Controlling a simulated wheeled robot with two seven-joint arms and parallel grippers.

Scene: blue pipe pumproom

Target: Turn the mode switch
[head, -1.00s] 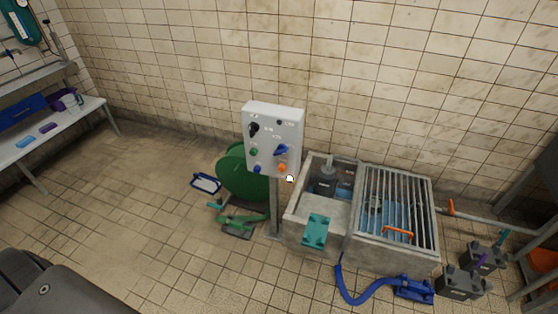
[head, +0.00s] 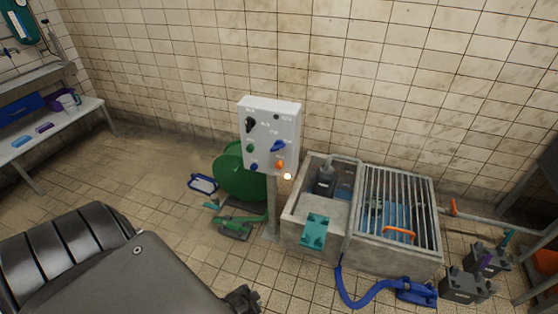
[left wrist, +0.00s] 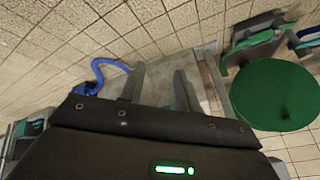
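A white control box (head: 270,133) stands on a post in front of the tiled wall. It carries a black rotary knob (head: 250,125) at upper left and a blue rotary knob (head: 277,146) at right. The labels are too small to read, so I cannot tell which is the mode switch. My left arm comes in at the lower left, and a dark part at its end (head: 242,300) is below and in front of the box, apart from it. In the left wrist view my left gripper (left wrist: 160,80) has its two fingers apart with nothing between them. My right gripper is out of view.
A concrete basin (head: 345,255) with a metal grate (head: 398,205) stands right of the post. A green round drum (head: 240,175) is behind the post, also seen in the wrist view (left wrist: 275,95). A blue hose (head: 365,298) lies in front. A bench (head: 60,125) is at left.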

